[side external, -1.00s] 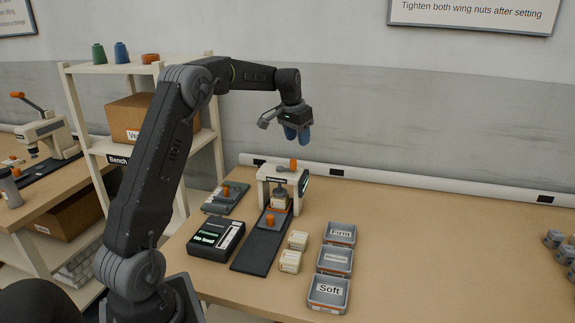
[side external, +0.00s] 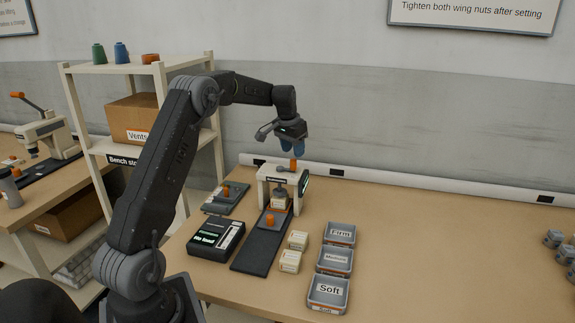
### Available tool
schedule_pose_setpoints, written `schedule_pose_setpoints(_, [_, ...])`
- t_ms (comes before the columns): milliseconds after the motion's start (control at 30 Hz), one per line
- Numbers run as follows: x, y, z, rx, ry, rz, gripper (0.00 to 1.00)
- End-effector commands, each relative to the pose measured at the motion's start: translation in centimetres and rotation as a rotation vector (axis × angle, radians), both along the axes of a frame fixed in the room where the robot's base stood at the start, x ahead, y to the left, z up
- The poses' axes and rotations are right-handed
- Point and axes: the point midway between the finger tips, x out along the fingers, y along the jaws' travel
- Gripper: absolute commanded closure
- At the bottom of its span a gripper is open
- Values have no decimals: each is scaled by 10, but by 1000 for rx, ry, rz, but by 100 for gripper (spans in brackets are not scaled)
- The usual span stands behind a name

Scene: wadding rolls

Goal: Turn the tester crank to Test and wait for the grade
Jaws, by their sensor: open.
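The tester (side external: 264,174) is a small white frame on the bench with a dark base plate running toward the front. Its crank has an orange handle (side external: 293,164) standing up on top. A pale wadding piece (side external: 279,203) sits inside the frame under the press. A dark readout box (side external: 216,238) with green lit text, too small to read surely, lies left of the tester.
Three grey trays stand at the right, including Firm (side external: 341,232) and Soft (side external: 328,292). Two pale blocks (side external: 290,261) lie between the base plate and the trays. A small dark fixture (side external: 227,198) sits behind the readout box.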

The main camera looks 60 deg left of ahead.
Motion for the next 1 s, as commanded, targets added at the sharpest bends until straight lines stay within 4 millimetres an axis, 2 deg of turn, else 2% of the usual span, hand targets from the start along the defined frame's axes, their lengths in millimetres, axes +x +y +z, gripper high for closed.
schedule_pose_setpoints(167, [0, 0, -1, 0, 0, 0, 55])
schedule_pose_setpoints(1000, [2, 0, -46, 0, 1, 0, 55])
